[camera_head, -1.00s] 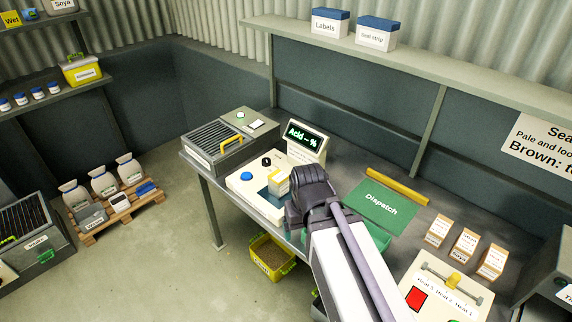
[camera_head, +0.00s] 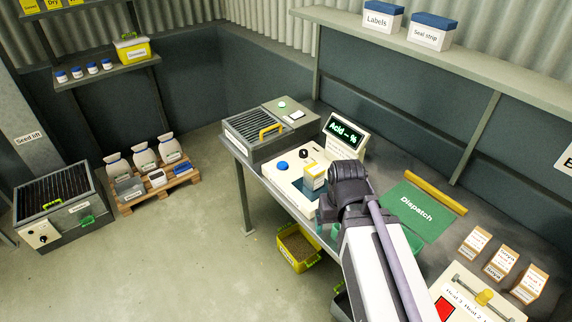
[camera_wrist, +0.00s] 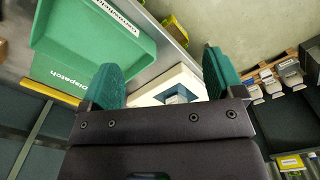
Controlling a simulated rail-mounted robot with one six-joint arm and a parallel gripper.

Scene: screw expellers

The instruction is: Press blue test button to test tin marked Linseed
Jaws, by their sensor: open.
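The cream tester (camera_head: 296,186) stands on the bench, with a round blue button (camera_head: 281,166) at its left and a black knob beside it. Its display (camera_head: 344,134) reads "Acid – %". A white and yellow tin (camera_head: 314,176) stands upright on the tester's blue-grey pad; its label is too small to read. My gripper's fingers are hidden behind my dark wrist in the head view, just right of the tin. In the wrist view my gripper (camera_wrist: 160,62) is open, its two teal fingers apart, with part of the tester's pale frame (camera_wrist: 184,84) beyond them.
A slatted grey machine with a yellow handle (camera_head: 271,131) stands left of the tester. The green Dispatch area (camera_head: 425,212) lies to the right, with cartons (camera_head: 502,262) and a heat-sealing panel (camera_head: 478,292) beyond. A yellow bin (camera_head: 298,248) is under the bench.

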